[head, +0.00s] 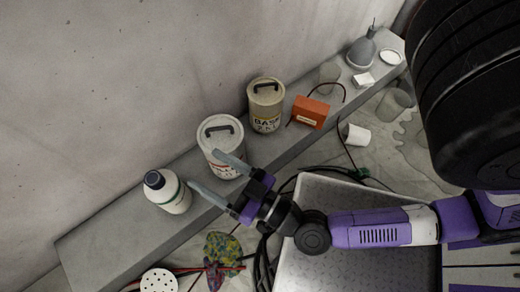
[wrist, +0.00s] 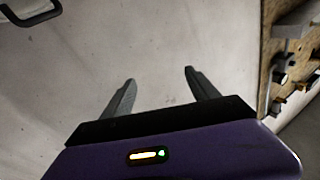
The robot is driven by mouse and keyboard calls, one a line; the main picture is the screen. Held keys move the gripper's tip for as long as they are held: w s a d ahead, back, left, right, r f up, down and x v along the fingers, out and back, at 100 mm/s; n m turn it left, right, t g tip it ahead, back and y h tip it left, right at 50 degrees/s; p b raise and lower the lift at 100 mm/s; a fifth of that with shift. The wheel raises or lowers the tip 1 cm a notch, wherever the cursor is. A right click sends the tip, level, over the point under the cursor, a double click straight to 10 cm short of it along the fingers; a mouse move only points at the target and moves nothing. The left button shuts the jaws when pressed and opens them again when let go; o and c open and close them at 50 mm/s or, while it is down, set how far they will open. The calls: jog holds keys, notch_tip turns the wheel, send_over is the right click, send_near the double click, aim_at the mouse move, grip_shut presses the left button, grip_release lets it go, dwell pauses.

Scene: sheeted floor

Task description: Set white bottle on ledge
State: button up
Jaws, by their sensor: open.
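The white bottle (head: 172,196), with a dark cap and a green band, stands upright on the grey ledge (head: 112,236) along the wall, near its left end. My gripper (head: 203,168) is open with nothing between its fingers. In the head view its lower fingertip is just right of the bottle, and its upper finger overlaps the white can (head: 221,146). I cannot tell whether either finger touches. The wrist view shows the two spread fingers (wrist: 160,85) against a pale surface; the bottle is not visible there.
A BASE can (head: 266,103), an orange box (head: 310,112) and a grey flask (head: 361,54) stand farther right on the ledge. The ledge's left end is bare.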

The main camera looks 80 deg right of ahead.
jog(key=s+r+n+g+y, duration=0.3)
jog(key=s+n+g+y, duration=0.1)
jog(key=s, duration=0.8)
jog(key=shift+a+r+n+y, duration=0.35)
jog(key=shift+a+n+y, duration=0.15)
jog(key=shift+n, duration=0.1)
notch_tip(320, 180, up, 21)
jog(key=p, duration=2.1)
jog(key=shift+r, duration=0.15)
